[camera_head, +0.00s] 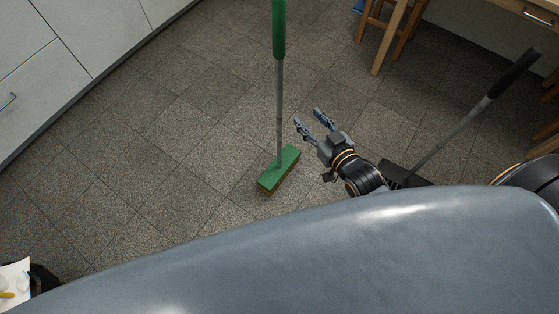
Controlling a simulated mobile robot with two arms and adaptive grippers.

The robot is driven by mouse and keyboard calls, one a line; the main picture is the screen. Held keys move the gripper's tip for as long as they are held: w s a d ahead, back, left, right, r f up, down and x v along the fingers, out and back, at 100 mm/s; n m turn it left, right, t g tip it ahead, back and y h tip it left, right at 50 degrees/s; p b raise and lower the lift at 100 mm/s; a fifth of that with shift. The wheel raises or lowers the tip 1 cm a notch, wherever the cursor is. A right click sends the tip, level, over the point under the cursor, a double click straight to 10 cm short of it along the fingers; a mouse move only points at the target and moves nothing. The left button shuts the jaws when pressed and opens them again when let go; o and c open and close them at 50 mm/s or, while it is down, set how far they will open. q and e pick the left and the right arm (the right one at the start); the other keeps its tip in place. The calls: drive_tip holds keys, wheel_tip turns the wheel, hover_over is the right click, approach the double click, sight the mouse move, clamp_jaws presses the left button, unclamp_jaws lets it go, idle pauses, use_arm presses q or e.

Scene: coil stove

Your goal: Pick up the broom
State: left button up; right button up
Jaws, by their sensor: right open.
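The broom (279,110) stands in the middle of the head view, with a green grip at the top, a grey pole and a green head (279,170) on the tiled floor. Its upper end runs out of the picture. My right gripper (309,118) is to the right of the pole, apart from it. Its two fingers are spread and empty, pointing up and left in the picture. My left gripper does not show.
A dustpan or brush with a dark grip and grey pole (455,132) is at the right. A wooden stool (402,28) and a table are at the upper right. White cabinets (85,38) line the upper left. The floor left of the broom is clear.

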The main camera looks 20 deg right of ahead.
drive_tip(key=t+y+b, duration=0.1)
drive_tip(key=t, duration=0.1)
approach(281, 65)
drive_tip(key=shift+n, duration=0.3)
drive_tip(key=x, duration=0.5)
drive_tip(key=shift+w+a+f+b, duration=0.2)
drive_tip(key=shift+f+b, duration=0.2)
drive_tip(key=x, duration=0.5)
drive_tip(key=shift+w+d+r+b, duration=0.1)
drive_tip(key=shift+w+r+b, duration=0.15)
drive_tip(key=shift+w+b, duration=0.1)
clamp_jaws()
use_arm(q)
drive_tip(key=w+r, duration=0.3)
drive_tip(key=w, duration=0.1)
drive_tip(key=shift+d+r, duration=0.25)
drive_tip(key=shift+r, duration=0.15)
use_arm(e)
drive_tip(key=shift+r, duration=0.1)
